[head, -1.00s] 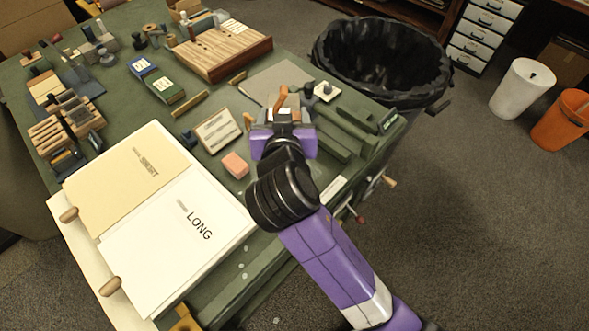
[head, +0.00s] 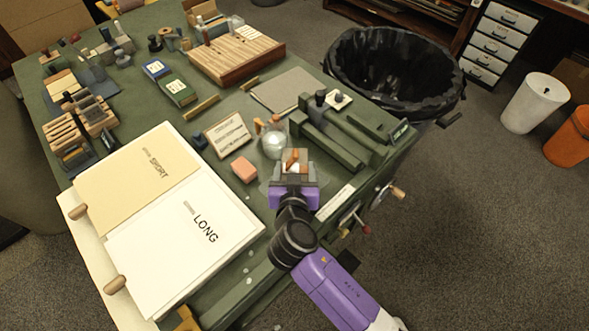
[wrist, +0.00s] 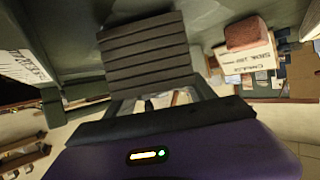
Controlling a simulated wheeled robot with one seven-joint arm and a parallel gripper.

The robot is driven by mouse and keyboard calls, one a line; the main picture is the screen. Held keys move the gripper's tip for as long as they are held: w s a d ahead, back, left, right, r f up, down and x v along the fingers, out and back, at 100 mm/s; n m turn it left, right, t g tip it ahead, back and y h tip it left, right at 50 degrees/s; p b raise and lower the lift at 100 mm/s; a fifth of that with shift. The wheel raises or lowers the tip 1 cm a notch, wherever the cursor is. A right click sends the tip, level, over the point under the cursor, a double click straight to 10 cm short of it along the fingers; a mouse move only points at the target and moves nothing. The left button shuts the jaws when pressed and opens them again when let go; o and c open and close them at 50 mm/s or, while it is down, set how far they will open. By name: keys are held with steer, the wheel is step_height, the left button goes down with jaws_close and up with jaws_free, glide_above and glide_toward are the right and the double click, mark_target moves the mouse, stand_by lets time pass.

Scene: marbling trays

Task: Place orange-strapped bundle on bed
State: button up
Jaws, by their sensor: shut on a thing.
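My gripper (head: 293,172) is shut on a small pale bundle with an orange strap (head: 292,157), near the front edge of the green bench. The bundle shows between and above the fingers; its underside is hidden, and I cannot tell whether it touches the bench. In the wrist view a dark ribbed finger pad (wrist: 148,52) fills the upper middle and hides most of what is held. The green bench top (head: 120,140) lies beyond the gripper. I cannot tell which part of it is the bed.
A pink block (head: 244,169), a labelled plate (head: 227,133) and a round glassy object (head: 274,145) stand close to the gripper. Green rails (head: 330,140) are at its right. Sheets marked LONG (head: 190,245) lie at the left. A black bin (head: 390,75) stands beyond the bench.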

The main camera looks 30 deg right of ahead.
steer(key=shift+f, duration=0.15)
steer(key=shift+f, duration=0.15)
steer(key=o, duration=1.7)
steer(key=shift+o, duration=0.2)
steer(key=shift+r, duration=0.2)
steer(key=b+v, duration=0.1)
steer(key=v, duration=1.1)
steer(key=shift+f, duration=0.1)
